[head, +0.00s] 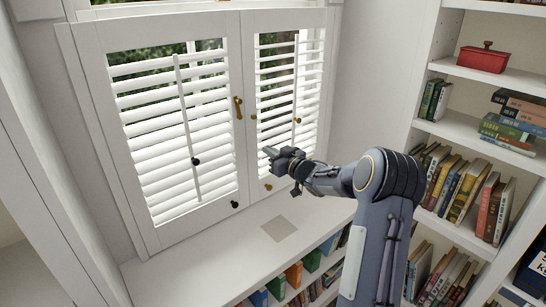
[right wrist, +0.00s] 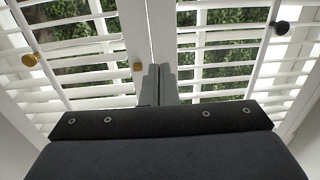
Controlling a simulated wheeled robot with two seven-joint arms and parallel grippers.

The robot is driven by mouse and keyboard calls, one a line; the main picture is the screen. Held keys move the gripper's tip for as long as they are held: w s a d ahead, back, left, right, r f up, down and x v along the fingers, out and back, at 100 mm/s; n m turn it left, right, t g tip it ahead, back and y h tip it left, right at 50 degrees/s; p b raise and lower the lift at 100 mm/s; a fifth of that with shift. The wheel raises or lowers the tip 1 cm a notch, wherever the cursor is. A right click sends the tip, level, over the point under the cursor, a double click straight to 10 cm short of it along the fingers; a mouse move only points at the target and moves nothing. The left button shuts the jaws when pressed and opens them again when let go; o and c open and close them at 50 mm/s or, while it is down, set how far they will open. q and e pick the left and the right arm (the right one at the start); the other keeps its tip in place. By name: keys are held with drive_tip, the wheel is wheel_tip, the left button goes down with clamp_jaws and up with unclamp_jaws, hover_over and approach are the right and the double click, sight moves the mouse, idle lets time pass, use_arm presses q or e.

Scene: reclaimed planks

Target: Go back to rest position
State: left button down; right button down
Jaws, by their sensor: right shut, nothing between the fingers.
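My right gripper (head: 270,152) is shut and empty in the head view, in front of the right shutter panel near where the two panels meet. In the right wrist view its fingers (right wrist: 158,84) are together, pointing toward the seam between the panels. The left shutter panel (head: 180,130) and right shutter panel (head: 290,85) are white with tilted slats, and both look closed in the frame. A brass latch (head: 238,107) sits on the seam side of the left panel. My left gripper is not in view.
A white window sill (head: 225,255) with a grey square patch (head: 278,229) lies below the shutters. Low shelves with coloured books (head: 294,275) run under it. A bookcase (head: 455,125) with books and a red box (head: 483,59) stands at right, close to my right arm.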

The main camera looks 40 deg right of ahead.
drive_tip(key=s+a+r+m+g+h, duration=0.5)
drive_tip(key=s+a, duration=0.4)
drive_tip(key=s, duration=0.4)
drive_tip(key=s+a+f+n+g+y, duration=0.1)
drive_tip(key=s+a+f+g+y, duration=0.2)
drive_tip(key=s+a, duration=0.7)
drive_tip(key=s+a+f+n+g+y, duration=0.1)
drive_tip(key=s+a+f+g+y, duration=0.3)
drive_tip(key=s+a, duration=0.6)
drive_tip(key=s+f, duration=0.2)
drive_tip(key=s, duration=0.4)
drive_tip(key=shift+s+n+y, duration=0.4)
